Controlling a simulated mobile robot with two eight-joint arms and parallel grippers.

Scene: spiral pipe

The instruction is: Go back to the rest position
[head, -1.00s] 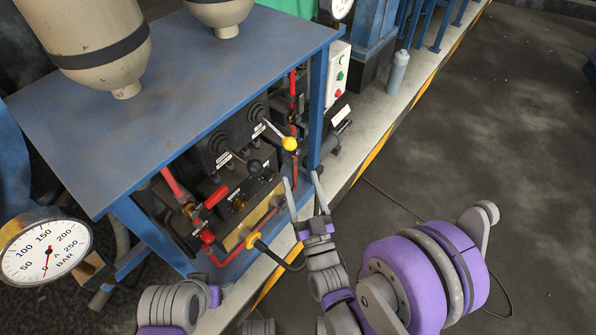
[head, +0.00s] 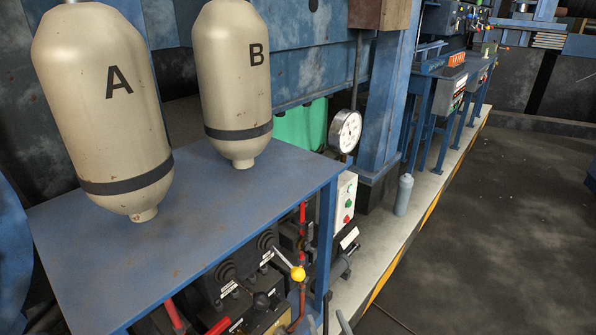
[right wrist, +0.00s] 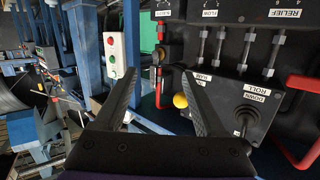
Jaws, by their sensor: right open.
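My right gripper (head: 328,323) barely shows at the bottom edge of the head view, where only its fingertips can be seen, below the yellow-knobbed lever (head: 298,273). In the right wrist view its two dark fingers (right wrist: 160,76) are spread apart with nothing between them. There the yellow knob (right wrist: 180,100) is beside the right finger, and a black lever labelled ROLL and DOWN (right wrist: 245,118) is further right. I cannot tell whether a finger touches the yellow knob. My left gripper is in neither current view.
A blue table (head: 190,220) carries cream tanks A (head: 105,110) and B (head: 235,75). A control box with buttons (head: 342,199), a gauge (head: 345,131) and a grey bottle (head: 403,194) stand nearby. Open floor (head: 480,240) lies at right.

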